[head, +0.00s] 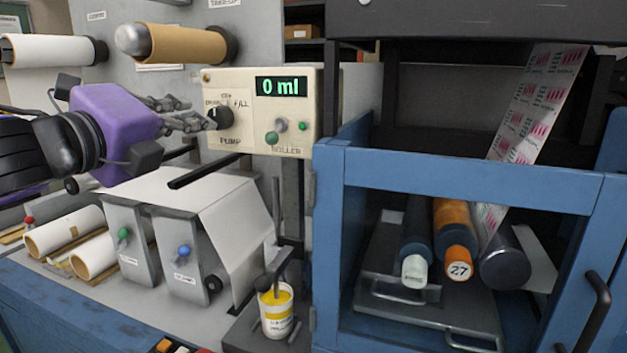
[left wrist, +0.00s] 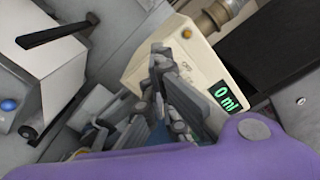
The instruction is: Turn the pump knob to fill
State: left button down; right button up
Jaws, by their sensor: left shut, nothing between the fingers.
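The black pump knob (head: 219,117) is on the left of a cream control box, above the word PUMP, with OFF, DRAIN and FILL marks around it; I cannot tell which mark it points at. The green display (head: 281,87) reads 0 ml; it also shows in the left wrist view (left wrist: 229,97). My left gripper (head: 207,123), on a purple wrist, is shut with its fingertips at the knob's left side. I cannot tell if they touch it. In the left wrist view the fingers (left wrist: 163,62) hide the knob. My right gripper is not in view.
A tan roll (head: 190,43) sticks out above. A yellow-filled cup (head: 277,312) stands below. A blue-framed cabinet (head: 470,180) with rollers stands close on the right.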

pick_arm(q)
jog(key=shift+f, duration=0.3)
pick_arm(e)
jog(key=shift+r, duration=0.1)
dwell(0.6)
pick_arm(q)
jog(key=shift+d+r, duration=0.1)
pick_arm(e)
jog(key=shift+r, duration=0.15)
pick_arm(q)
jog(key=shift+d+r+p, duration=0.1)
jog(key=shift+r+p, duration=0.1)
jog(key=shift+p, duration=0.6)
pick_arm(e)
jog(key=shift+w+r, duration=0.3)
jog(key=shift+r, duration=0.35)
